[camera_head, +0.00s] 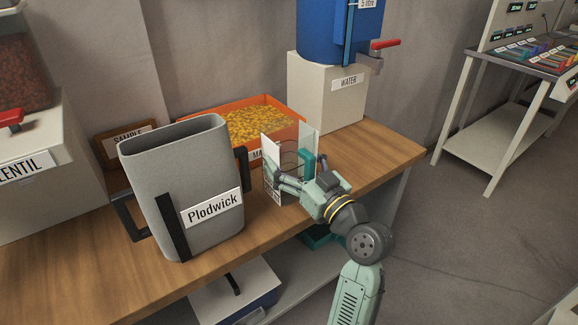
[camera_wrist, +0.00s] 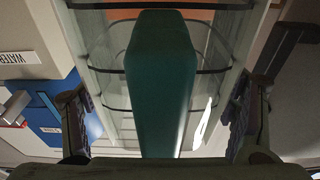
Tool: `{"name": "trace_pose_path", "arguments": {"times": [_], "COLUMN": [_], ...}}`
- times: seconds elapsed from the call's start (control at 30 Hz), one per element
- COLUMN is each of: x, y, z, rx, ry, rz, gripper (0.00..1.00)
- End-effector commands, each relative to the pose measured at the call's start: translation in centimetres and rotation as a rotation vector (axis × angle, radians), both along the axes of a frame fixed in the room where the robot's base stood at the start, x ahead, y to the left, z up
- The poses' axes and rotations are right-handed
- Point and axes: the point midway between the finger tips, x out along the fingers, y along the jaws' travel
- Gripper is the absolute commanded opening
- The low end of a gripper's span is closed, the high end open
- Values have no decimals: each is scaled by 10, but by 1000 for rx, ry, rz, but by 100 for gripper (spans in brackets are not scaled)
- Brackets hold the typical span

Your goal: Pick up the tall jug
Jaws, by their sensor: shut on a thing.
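The tall jug (camera_head: 273,157) is a clear, square-sided vessel with dark level lines and a teal handle (camera_head: 307,161). It is upright at the front edge of the wooden bench, in front of the orange tray. My gripper (camera_head: 307,180) reaches it from the front right and is shut on it. In the wrist view the teal handle (camera_wrist: 160,85) fills the middle, between my two spread fingers, and the clear walls show behind it. My arm hides part of the jug's lower side. I cannot tell whether its base touches the bench.
A large grey container marked Plodwick (camera_head: 175,180) stands close to the jug's left. An orange tray of yellow pieces (camera_head: 290,103) is behind. A blue water dispenser (camera_head: 340,30) stands on a white block (camera_head: 325,100) at back right. The bench's right end (camera_head: 385,150) is clear.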

Motion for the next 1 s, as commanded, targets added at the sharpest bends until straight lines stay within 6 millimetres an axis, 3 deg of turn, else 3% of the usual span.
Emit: {"name": "trace_pose_path", "arguments": {"times": [0.33,0.6,0.77,1.0], "x": [0,0,-26,-80], "y": [0,1,-21,-60], "z": [6,36,32,32], "rx": [-2,-3,-1,-3], "ry": [-3,-6,-3,-3], "rz": [1,1,-5,-8], "gripper": [47,47,47,47]}}
